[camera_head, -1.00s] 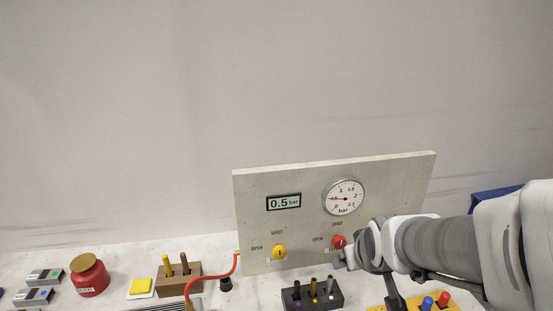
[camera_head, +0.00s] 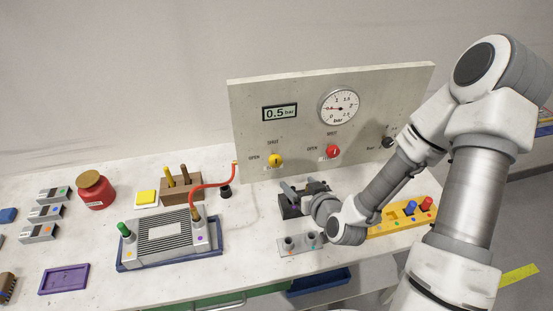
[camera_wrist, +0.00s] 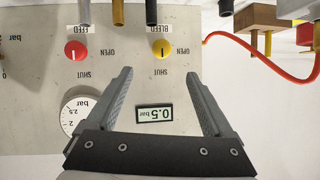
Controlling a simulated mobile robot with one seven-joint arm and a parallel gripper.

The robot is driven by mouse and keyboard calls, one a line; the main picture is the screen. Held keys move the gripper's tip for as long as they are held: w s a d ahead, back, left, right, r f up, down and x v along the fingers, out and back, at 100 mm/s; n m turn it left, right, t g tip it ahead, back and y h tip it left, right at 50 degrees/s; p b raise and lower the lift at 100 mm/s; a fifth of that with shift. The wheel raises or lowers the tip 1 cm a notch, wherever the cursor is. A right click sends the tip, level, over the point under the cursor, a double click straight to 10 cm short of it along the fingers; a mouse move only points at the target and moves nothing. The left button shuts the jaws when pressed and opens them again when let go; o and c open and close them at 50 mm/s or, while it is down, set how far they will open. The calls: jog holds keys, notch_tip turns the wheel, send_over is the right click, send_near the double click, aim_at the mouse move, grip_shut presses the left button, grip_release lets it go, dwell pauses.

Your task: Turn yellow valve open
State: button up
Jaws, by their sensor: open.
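The yellow valve (camera_head: 275,160) is a round knob low on the grey upright panel (camera_head: 240,115), with SHUT marked above it and OPEN to its left. It shows upside down in the wrist view (camera_wrist: 161,49), its dark mark upright, in line with SHUT. My gripper (camera_head: 302,187) is in front of the panel, low and right of the yellow valve in the head view. In the wrist view my gripper (camera_wrist: 158,73) has its fingers wide apart with nothing between them but the panel behind. The fingers are apart from the valve.
The red valve (camera_head: 333,152) is right of the yellow one. A display (camera_head: 280,112) reads 0.5 bar, beside a dial gauge (camera_head: 339,106). A red hose (camera_head: 212,185) curves left of the panel.

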jog(key=b, duration=0.1)
send_near(276, 162)
jog(key=shift+m+t, duration=0.3)
jog(key=shift+t, duration=0.1)
jog(key=x, duration=0.9)
jog(key=shift+w+f, duration=0.3)
jog(key=shift+f, duration=0.15)
jog(key=shift+a, duration=0.1)
jog(key=c, duration=1.4)
